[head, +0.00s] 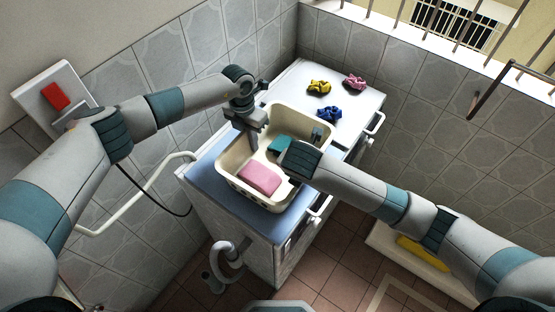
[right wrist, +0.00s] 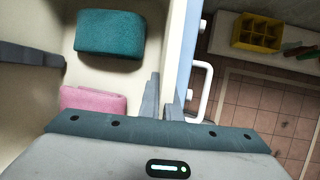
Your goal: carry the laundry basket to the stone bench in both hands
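The cream laundry basket (head: 228,163) stands on the blue top of a white cabinet. Inside lie a pink folded cloth (head: 260,179) and a teal one (head: 279,145). My left gripper (head: 254,138) is at the basket's left rim, one finger inside against the wall, the other hidden; it looks closed on the rim. My right gripper (right wrist: 164,100) has its fingers close together on either side of the right wall, which also shows in the right wrist view (right wrist: 174,45); my wrist hides them in the head view. A low pale ledge, seemingly the stone bench (head: 382,238), is at the right.
Yellow (head: 319,87), pink (head: 354,82) and blue (head: 328,113) scrunchies lie on the white top behind the basket. A yellow divided tray (right wrist: 258,34) is on the low ledge. Cabinet handles (head: 376,122) stick out on the right. Tiled floor (head: 345,268) lies between cabinet and ledge.

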